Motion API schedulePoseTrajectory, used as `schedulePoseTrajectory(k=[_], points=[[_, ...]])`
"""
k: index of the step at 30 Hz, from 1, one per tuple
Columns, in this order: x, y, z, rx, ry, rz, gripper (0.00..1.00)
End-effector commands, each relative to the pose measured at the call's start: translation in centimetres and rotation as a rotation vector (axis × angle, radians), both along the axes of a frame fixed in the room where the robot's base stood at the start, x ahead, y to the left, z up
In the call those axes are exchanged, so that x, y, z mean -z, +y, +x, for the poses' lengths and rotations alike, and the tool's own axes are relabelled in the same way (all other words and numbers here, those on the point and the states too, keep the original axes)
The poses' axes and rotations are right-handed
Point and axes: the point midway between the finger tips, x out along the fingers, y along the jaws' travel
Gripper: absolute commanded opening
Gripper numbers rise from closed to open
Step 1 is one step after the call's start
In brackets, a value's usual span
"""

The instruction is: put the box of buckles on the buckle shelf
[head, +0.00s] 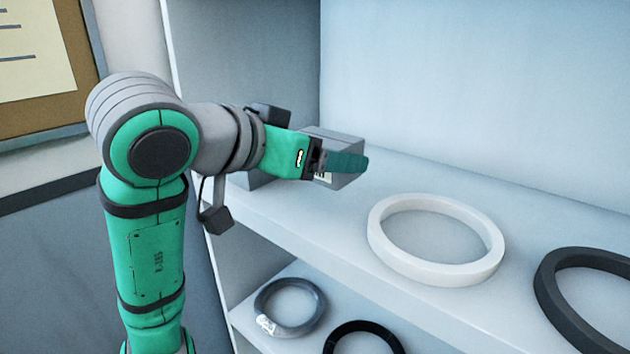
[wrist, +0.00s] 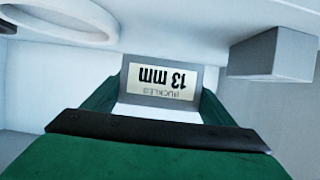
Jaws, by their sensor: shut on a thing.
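The grey box of buckles (head: 345,180) is at the upper shelf (head: 290,215), in my gripper (head: 345,162). In the wrist view the box (wrist: 128,76) sits between the two green fingers. Its pale label reads "BUCKLES 13 mm" upside down. My gripper is shut on this box. One finger hides part of its side in the head view. I cannot tell whether its underside touches the shelf.
A second grey box (wrist: 272,54) stands beside the held one, mostly hidden behind my gripper in the head view. A white ring (head: 385,250) and a dark ring (head: 555,305) lie to the right on the same shelf. Coils (head: 308,325) lie on the shelf below.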

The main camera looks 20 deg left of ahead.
Motion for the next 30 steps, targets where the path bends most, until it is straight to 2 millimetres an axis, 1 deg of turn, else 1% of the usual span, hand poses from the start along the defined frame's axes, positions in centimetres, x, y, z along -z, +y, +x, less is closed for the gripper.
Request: schedulePoseTrajectory(k=[3, 8, 11, 12, 18, 30], points=[[1.1, 0.9, 0.4, -0.001, 0.000, -0.002, 0.36], [1.7, 1.2, 0.7, 0.000, -0.001, 0.000, 0.36], [2.3, 1.7, 1.0, 0.000, 0.000, -0.002, 0.36], [2.7, 1.9, 1.1, 0.000, 0.000, -0.003, 0.36], [5.3, 1.9, 1.0, -0.001, -0.001, -0.001, 0.36], [5.8, 1.8, 1.0, 0.000, -0.002, -0.001, 0.36]])
